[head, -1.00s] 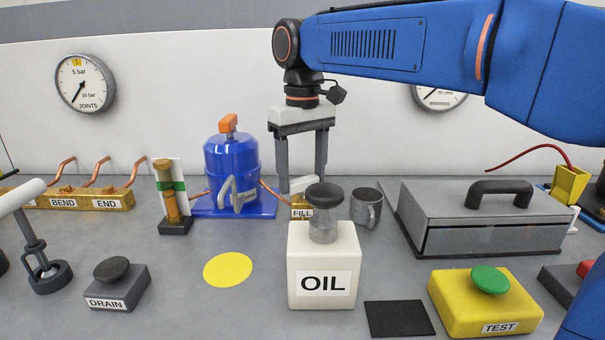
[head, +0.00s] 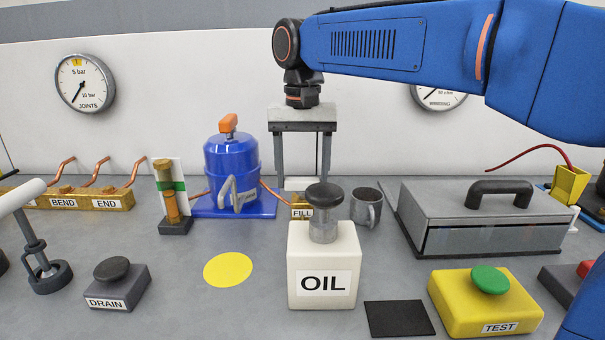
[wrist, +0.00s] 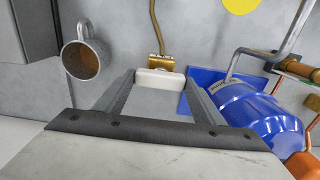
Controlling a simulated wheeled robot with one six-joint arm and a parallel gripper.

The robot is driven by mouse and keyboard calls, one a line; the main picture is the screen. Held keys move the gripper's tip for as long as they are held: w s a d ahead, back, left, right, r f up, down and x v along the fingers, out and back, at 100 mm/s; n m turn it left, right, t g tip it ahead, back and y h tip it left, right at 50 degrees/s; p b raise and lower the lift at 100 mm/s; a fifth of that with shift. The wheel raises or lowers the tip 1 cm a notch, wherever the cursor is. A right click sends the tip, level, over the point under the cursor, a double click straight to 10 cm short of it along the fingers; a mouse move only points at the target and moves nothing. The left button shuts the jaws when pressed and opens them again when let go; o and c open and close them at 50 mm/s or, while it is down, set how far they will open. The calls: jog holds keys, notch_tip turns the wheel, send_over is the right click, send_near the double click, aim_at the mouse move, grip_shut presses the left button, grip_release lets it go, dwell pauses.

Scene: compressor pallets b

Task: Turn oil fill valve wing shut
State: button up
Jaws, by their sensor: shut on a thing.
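The oil fill valve has a brass body with a FILL label (head: 302,212) and stands at the back middle, largely behind the oil bottle. Its white wing (head: 298,184) sits between the fingertips of my gripper (head: 301,178), which points straight down from above. In the wrist view my gripper (wrist: 160,84) is shut on the white wing (wrist: 160,76), one finger at each end. The brass valve body (wrist: 160,62) shows just beyond the wing. The wing lies crosswise in the head view, and a copper pipe (wrist: 154,25) leads from the valve.
The blue compressor (head: 230,165) stands close left of the valve on its blue plate. A metal mug (head: 364,208) is close on the right, and the white OIL bottle (head: 323,265) stands in front. A grey lidded box (head: 490,210) is farther right. The yellow disc (head: 228,269) lies flat.

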aim_at(302, 179)
dwell(0.4)
jog(key=o, duration=1.1)
jog(key=shift+c, duration=0.2)
notch_tip(302, 179, up, 18)
jog(key=shift+f, duration=0.25)
jog(key=shift+s, duration=0.15)
